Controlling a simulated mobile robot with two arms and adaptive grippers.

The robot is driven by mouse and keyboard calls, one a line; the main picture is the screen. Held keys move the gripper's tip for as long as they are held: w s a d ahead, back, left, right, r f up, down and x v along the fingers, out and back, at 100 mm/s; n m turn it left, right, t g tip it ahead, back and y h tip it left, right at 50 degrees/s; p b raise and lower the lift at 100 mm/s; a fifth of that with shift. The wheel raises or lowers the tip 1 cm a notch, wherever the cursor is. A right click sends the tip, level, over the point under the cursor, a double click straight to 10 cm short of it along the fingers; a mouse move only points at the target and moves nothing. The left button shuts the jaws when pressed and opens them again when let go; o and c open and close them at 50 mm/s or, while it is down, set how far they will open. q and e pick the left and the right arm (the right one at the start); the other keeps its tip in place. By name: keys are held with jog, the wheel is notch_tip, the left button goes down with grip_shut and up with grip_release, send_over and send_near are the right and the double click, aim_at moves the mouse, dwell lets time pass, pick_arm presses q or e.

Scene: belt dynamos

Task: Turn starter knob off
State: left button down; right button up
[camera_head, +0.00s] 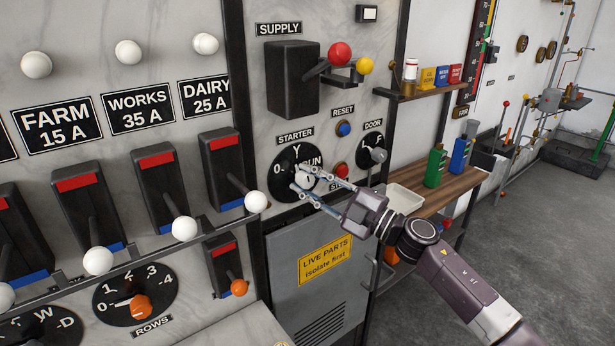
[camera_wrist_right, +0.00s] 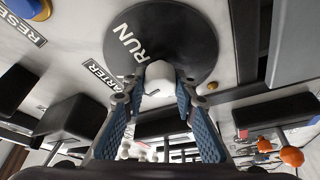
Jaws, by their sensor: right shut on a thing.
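The starter dial (camera_head: 287,186) is a round black plate on the marble panel, under the STARTER label (camera_head: 295,136). Its markings 0, Y and RUN show in the head view. The starter knob (camera_wrist_right: 159,78) is pale and sits at the dial's middle. My right gripper (camera_head: 305,182) reaches in from the lower right and is shut on the knob. In the right wrist view its blue-padded fingers (camera_wrist_right: 160,98) stand on both sides of the knob. The gripper partly covers the knob, so I cannot tell which mark it points to. My left gripper is not in view.
The DOOR knob (camera_head: 378,155) and the blue RESET button (camera_head: 344,129) are close to the right gripper. The SUPPLY lever's red ball (camera_head: 340,54) is above. A grey cabinet (camera_head: 290,263) with a yellow warning sign is below. A wooden shelf (camera_head: 440,196) stands right.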

jog(key=n+p, duration=0.1)
jog(key=n, duration=0.1)
jog(key=n+g+h+p, duration=0.1)
jog(key=n, duration=0.2)
jog(key=shift+r+p, duration=0.2)
jog(key=shift+p, duration=0.2)
jog(key=shift+n+g+h+p, duration=0.4)
jog(key=shift+n+p, duration=0.5)
jog(key=shift+n, duration=0.1)
jog(key=shift+f+n+h+p, duration=0.2)
jog(key=shift+n+h+p, duration=0.2)
jog(key=shift+n+p, duration=0.55)
jog(key=o, duration=1.2)
jog(key=shift+c, duration=0.2)
jog(key=shift+s+d, duration=0.1)
jog(key=shift+d, duration=0.1)
jog(key=v, duration=1.1)
jog(key=shift+d, duration=0.35)
